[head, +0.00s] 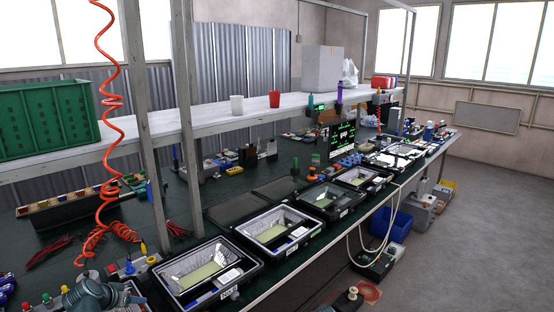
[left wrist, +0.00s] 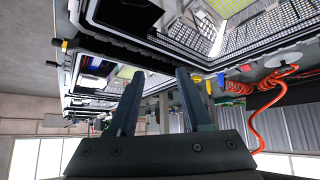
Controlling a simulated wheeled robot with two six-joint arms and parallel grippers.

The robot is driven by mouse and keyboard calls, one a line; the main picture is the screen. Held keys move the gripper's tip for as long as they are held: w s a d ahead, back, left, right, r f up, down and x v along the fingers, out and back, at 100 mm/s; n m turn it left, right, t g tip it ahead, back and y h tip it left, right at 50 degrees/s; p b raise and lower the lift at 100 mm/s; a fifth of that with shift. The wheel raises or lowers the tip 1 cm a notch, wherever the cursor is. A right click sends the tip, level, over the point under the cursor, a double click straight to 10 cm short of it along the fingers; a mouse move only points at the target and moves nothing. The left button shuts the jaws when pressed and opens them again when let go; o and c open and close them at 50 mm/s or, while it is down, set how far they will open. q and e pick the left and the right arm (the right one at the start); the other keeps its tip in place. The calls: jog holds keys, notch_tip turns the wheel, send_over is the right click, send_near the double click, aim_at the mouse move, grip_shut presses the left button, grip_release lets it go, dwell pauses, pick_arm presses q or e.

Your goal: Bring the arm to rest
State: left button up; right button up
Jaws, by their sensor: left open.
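My left arm comes in at the bottom left of the head view, with the left gripper (head: 124,294) low beside the nearest floodlight housing (head: 232,292). In the left wrist view the left gripper (left wrist: 158,76) has its two dark fingers apart, with nothing held between them. That view looks upside down: a housing (left wrist: 150,48) with a bright reflector fills the top, beyond the fingertips. I cannot tell whether the fingers touch anything. My right gripper cannot be made out in the head view.
Several open housings stand in a row along the front edge of the dark bench (head: 185,218). A red coiled hose (head: 112,103) hangs at the left, near my arm. A shelf (head: 220,118) on metal posts (head: 186,110) crosses above the bench. The floor (head: 460,240) at right is clear.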

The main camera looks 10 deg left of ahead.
pick_arm(q)
jog(key=d+f+m+g+h, duration=0.1)
jog(key=d+f+g, duration=0.1)
jog(key=d, duration=1.1)
jog(key=d+f+m+g+h, duration=0.1)
jog(key=d+f+m+g, duration=0.1)
jog(key=d, duration=1)
jog(key=s+d+g+y, duration=0.1)
jog(key=s+d+g, duration=0.1)
jog(key=s+d, duration=0.5)
jog(key=s+d+m+g+y+p, duration=0.1)
jog(key=s+d+g+y, duration=0.1)
jog(key=s+d, duration=0.5)
jog(key=d, duration=0.5)
jog(key=shift+s+d+f+g, duration=0.2)
jog(key=shift+d+g, duration=0.05)
jog(key=shift+g, duration=0.05)
